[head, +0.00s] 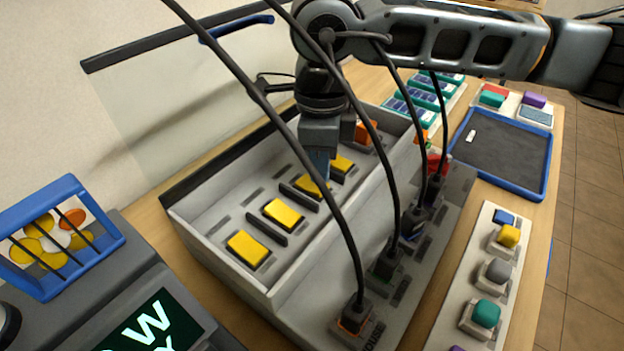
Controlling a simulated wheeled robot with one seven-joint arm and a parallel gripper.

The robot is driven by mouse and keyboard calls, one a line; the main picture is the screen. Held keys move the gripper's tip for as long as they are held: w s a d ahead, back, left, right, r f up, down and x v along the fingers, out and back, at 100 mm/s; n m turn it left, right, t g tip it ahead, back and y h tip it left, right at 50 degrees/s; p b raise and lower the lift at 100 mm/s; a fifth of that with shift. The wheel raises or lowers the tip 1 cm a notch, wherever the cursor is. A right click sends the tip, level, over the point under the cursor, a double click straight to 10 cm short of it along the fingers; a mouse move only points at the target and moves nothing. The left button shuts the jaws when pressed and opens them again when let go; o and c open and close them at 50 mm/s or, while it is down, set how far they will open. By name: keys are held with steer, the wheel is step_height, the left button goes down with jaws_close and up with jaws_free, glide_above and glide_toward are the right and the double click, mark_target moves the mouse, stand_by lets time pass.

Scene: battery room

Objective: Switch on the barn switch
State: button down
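A grey panel box (285,290) on the wooden table holds a row of yellow rocker switches. The nearest yellow switch (248,247) and the second yellow switch (283,215) are in clear view. A third yellow switch (310,188) and a fourth yellow switch (342,164) lie farther back, and an orange piece (366,132) is beyond them. No barn label is readable, so I cannot tell which switch is the barn one. My gripper (318,172) points down just above or at the third switch and partly hides it. Contact and finger opening are unclear.
Black cables rise from plugs (355,315) along the box's front and cross the view. Low dark dividers (266,232) separate the switches. A strip of coloured buttons (497,271) and a blue-rimmed tray (543,165) lie right. A blue-framed box (62,191) stands left.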

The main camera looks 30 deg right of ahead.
mark_target(320, 186)
steer(key=shift+f+b, duration=0.9)
steer(key=shift+b, duration=0.05)
stand_by(1.0)
steer(key=shift+r, duration=0.1)
steer(key=shift+r+p, duration=1.15)
steer(key=shift+r, duration=2.3)
